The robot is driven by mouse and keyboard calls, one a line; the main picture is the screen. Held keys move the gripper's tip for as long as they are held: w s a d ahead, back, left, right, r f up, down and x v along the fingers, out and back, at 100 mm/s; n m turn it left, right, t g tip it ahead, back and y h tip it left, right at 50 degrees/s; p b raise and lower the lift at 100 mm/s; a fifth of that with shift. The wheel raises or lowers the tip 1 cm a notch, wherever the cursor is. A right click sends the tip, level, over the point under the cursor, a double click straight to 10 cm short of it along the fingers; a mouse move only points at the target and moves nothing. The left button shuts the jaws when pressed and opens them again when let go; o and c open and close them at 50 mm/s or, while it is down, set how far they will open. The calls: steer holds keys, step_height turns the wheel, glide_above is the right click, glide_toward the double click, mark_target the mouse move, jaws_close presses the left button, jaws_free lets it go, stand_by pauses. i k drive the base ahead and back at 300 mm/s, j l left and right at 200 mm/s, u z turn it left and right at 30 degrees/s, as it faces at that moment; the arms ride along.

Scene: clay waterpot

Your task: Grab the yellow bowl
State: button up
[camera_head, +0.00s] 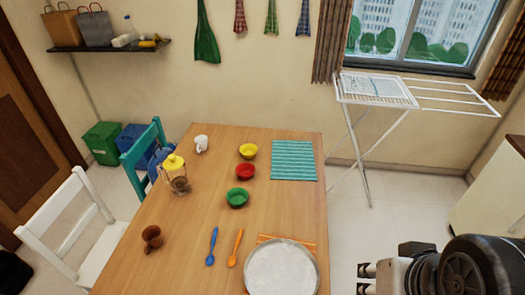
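The yellow bowl (248,150) stands upright on the wooden table, near its far side. It is the farthest of three bowls in a rough line, with the red bowl (245,171) just nearer and the green bowl (237,197) nearer still. My gripper (366,279) is at the bottom right, off the table's right side and far from the yellow bowl. Its two fingers are apart with nothing visible between them, so it is open and empty.
The table (190,225) also holds a white mug (201,143), yellow-lidded glass jar (177,178), brown clay pot (152,236), blue spoon (211,247), orange spoon (236,248), large pale plate (282,271) and striped teal mat (293,160). A drying rack (375,90) stands behind right. Chairs line the left.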

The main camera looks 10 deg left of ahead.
mark_target(248, 151)
steer(key=i+l+z, duration=0.1)
steer(key=l, duration=0.25)
steer(key=i+l, duration=0.1)
steer(key=l, duration=0.2)
steer(key=i+l+z, duration=0.15)
steer(key=l, duration=0.15)
steer(key=i+l, duration=0.1)
steer(key=l, duration=0.25)
steer(key=i+l+u, duration=0.15)
steer(key=i, duration=0.35)
steer(key=i+l+u, duration=0.15)
steer(key=i, duration=0.3)
steer(key=i+l+u, duration=0.2)
steer(key=i, duration=0.3)
steer(key=i+l+u, duration=0.15)
steer(key=i, duration=0.3)
steer(key=i+j+u, duration=0.15)
steer(key=u, duration=0.3)
steer(key=i+u, duration=0.35)
steer(key=u, duration=0.15)
steer(key=i+u, duration=0.3)
steer(key=u, duration=0.15)
steer(key=i+l+u, duration=0.1)
steer(key=i+u, duration=0.15)
steer(key=u, duration=0.25)
